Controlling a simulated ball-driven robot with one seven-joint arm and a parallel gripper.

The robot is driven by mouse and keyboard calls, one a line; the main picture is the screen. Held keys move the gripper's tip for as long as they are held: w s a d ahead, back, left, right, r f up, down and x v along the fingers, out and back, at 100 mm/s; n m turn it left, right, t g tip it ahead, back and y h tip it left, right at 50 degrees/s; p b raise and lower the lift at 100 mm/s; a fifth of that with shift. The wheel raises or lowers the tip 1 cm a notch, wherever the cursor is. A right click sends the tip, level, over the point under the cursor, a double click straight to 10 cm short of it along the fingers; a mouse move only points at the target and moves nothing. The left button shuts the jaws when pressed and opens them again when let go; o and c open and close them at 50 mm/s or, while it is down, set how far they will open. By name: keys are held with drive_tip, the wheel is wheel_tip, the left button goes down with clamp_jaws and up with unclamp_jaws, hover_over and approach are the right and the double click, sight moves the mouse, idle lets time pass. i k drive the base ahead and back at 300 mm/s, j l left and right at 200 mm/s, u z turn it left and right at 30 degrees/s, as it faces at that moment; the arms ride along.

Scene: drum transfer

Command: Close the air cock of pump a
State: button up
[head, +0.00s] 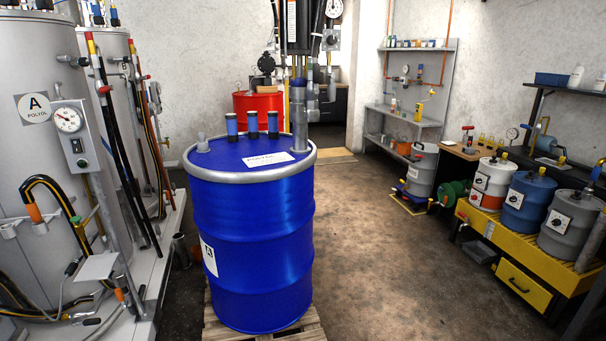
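I cannot pick out an air cock for certain at this size. A blue drum (252,235) stands upright in the middle, on a wooden pallet. A grey pipe (299,115) rises from its lid towards a dark upright unit (300,28) at the back, with a round gauge (334,8) and a small grey box (330,40) beside it. On the left is a grey tank (38,80) marked "A POLYOL", with a gauge box (70,122) and hoses. No label reading pump a is legible. My gripper is not in view.
A red drum (258,112) is behind. Small drums (527,200) line a yellow bench (495,235) at right. Shelving (415,85) stands against the back wall. Brown floor (390,270) right of the blue drum is clear.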

sight(332, 86)
drive_tip(key=i+l+z, duration=0.15)
drive_tip(key=i+z, duration=0.2)
drive_tip(key=i, duration=0.65)
drive_tip(key=i+j+z, duration=0.15)
drive_tip(key=i+z, duration=0.25)
drive_tip(key=i, duration=0.6)
drive_tip(key=i+u, duration=0.4)
drive_tip(key=i, duration=0.25)
drive_tip(key=i+l+u, duration=0.25)
drive_tip(key=i+u, duration=0.2)
drive_tip(key=i, duration=0.15)
